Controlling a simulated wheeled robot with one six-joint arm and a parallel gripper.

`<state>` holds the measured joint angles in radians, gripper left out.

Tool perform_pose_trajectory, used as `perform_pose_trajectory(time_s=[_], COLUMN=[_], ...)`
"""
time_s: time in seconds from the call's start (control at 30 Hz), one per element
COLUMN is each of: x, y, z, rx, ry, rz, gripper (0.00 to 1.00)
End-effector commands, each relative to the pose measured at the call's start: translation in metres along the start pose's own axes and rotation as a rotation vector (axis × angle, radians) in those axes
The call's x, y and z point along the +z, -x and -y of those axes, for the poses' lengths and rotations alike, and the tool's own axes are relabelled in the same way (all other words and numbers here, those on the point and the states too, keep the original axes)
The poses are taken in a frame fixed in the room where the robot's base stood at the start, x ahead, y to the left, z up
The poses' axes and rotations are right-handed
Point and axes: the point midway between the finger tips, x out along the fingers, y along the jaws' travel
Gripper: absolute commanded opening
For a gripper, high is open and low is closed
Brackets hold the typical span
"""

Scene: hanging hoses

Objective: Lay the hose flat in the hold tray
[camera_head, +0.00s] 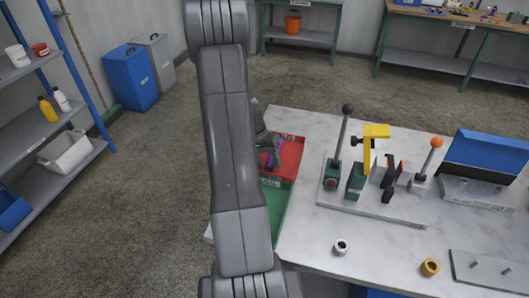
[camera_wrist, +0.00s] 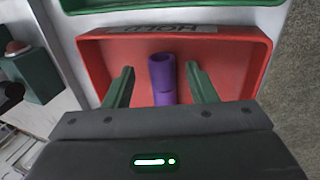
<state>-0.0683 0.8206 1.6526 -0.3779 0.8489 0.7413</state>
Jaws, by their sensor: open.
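The purple hose (camera_wrist: 162,82) is a short tube inside the red tray (camera_wrist: 228,68), its round end toward the tray's labelled wall. The label's lettering appears upside down and is hard to read. My gripper (camera_wrist: 160,68) is open, with one dark green finger on each side of the hose and a gap visible on both sides. The hose's near end is hidden behind my gripper body, and I cannot tell whether its whole length touches the tray floor. In the head view, the red tray (camera_head: 290,158) is on the table's left side and my arm covers much of the hose (camera_head: 270,158).
A green tray (camera_head: 277,200) adjoins the red one. A plate of levers and a yellow clamp (camera_head: 376,131) stands to the right, with a blue-topped box (camera_head: 487,155) beyond. The table between is clear.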

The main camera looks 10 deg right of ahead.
Motion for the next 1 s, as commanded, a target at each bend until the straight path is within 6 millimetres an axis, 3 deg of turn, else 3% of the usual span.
perform_pose_trajectory(time_s=[0.17,0.4,0.6,0.8,1.0], x=[-0.001,-0.001,-0.001,0.0,0.0], y=[0.025,0.081,0.117,0.133,0.135], z=[0.001,0.001,0.001,0.0,0.0], rx=[-0.004,-0.004,-0.003,-0.001,-0.001], ry=[-0.002,-0.001,0.0,0.0,0.0], rz=[-0.006,-0.007,-0.004,-0.001,-0.001], gripper=[0.51,0.51,0.51,0.51,0.51])
